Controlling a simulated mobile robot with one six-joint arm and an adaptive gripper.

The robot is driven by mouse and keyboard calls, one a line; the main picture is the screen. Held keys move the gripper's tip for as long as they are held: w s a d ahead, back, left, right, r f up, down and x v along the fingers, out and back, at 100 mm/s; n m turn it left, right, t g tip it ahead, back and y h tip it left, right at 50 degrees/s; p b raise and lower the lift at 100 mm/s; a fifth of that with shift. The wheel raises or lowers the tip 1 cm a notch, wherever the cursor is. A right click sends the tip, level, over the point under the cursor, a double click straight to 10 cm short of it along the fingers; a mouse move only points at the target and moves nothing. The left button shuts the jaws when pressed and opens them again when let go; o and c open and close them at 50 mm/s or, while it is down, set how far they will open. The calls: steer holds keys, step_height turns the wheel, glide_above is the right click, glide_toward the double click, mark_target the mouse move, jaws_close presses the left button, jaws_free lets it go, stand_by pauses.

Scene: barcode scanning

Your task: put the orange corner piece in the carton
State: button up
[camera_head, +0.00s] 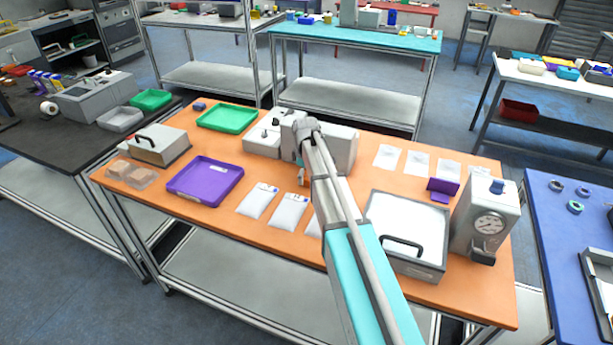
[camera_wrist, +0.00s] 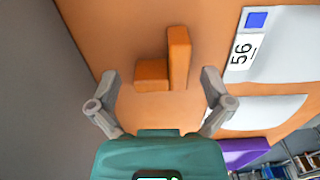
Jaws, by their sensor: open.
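The orange corner piece (camera_wrist: 178,58) shows in the wrist view as an L-shaped block on the orange table, with one tall arm and one low arm. My gripper (camera_wrist: 160,78) is open, with one finger on each side of the piece and nothing held. In the head view my gripper (camera_head: 302,178) is low over the table beside the grey machine; I cannot make out the corner piece there. I cannot identify a carton with certainty in either view.
White bags (camera_head: 290,211) lie close to my gripper; one bag (camera_wrist: 285,45) carries a label reading 56. A grey machine (camera_head: 338,148) stands close behind my gripper.

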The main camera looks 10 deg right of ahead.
step_height(320, 180, up, 12)
steer(key=p, duration=1.2)
steer(key=shift+s+r, duration=0.1)
stand_by(0.7)
steer(key=s+a+m, duration=0.3)
steer(key=s+m, duration=0.7)
steer(key=s, duration=1.6)
steer(key=shift+m, duration=0.3)
steer(key=shift+w, duration=0.1)
steer(key=m, duration=0.7)
glide_above(306, 175)
steer(key=s+a, duration=0.1)
steer(key=s, duration=0.1)
steer(key=shift+s+a+r+p, duration=0.1)
steer(key=shift+s+r+p, duration=0.05)
steer(key=shift+r+p, duration=0.3)
steer(key=shift+f, duration=0.15)
step_height(306, 175, down, 8)
steer(key=b, duration=0.8)
steer(key=shift+f+b, duration=0.2)
steer(key=shift+b, duration=0.15)
